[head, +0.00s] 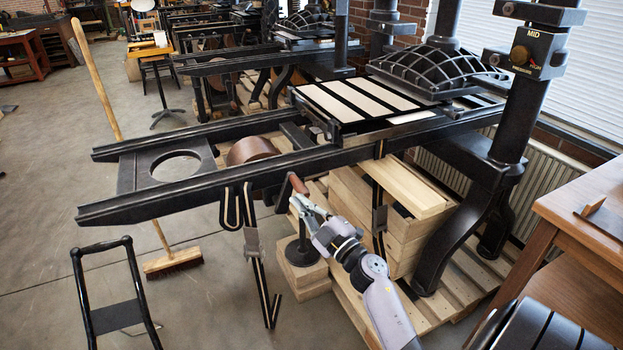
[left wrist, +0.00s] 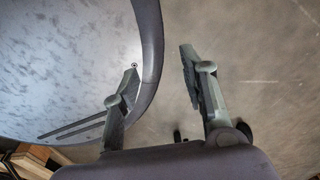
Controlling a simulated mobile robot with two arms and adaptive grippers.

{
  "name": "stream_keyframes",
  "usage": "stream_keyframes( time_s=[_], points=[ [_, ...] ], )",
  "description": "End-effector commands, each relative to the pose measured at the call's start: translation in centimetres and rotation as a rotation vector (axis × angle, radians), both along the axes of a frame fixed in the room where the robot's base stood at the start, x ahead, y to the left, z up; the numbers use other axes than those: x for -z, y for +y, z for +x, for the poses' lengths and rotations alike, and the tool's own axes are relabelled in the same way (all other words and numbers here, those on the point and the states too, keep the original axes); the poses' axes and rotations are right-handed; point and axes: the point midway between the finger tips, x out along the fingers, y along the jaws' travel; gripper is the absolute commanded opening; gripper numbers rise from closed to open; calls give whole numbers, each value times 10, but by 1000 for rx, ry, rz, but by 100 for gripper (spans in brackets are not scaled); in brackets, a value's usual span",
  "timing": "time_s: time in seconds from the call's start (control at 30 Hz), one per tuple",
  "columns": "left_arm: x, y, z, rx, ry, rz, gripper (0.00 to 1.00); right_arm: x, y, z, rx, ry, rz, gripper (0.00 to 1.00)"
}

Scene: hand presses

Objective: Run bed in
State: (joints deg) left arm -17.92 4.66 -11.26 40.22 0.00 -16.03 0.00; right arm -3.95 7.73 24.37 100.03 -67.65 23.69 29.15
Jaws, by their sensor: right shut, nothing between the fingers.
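The hand press's bed (head: 318,117), topped with pale and black strips, sits on two long black rails (head: 170,207) in the head view. Its far right end is close to the ribbed black platen (head: 435,70). A crank with a brown wooden handle (head: 298,183) hangs at the near rail. My right gripper (head: 299,205) is shut and empty, just below the handle; I cannot tell whether it touches it.
The rails' left end has a plate with a round hole (head: 176,166). A broom (head: 172,262) leans beside it. A black tubular frame (head: 110,300) stands at front left. A wooden crate (head: 350,200) sits under the press, and a wooden table (head: 590,200) stands at right.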

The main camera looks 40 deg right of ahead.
Motion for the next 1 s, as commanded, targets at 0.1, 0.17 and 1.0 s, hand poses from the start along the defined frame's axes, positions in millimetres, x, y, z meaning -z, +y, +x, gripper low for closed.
stream_keyframes(
  time_s=[0.1, 0.17, 1.0],
  points=[
    [-3, 3, -13, 2, 6, 1, 40, 22, 2, -7, 29, 90, -159, 0],
    [-3, 4, -17, 3, 8, 2, 40, 27, 2, -8, 36, 110, -200, 0],
    [8, 4, -18, 3, 9, 2, 40, 34, -24, 82, 39, 118, -214, 0]
  ],
)
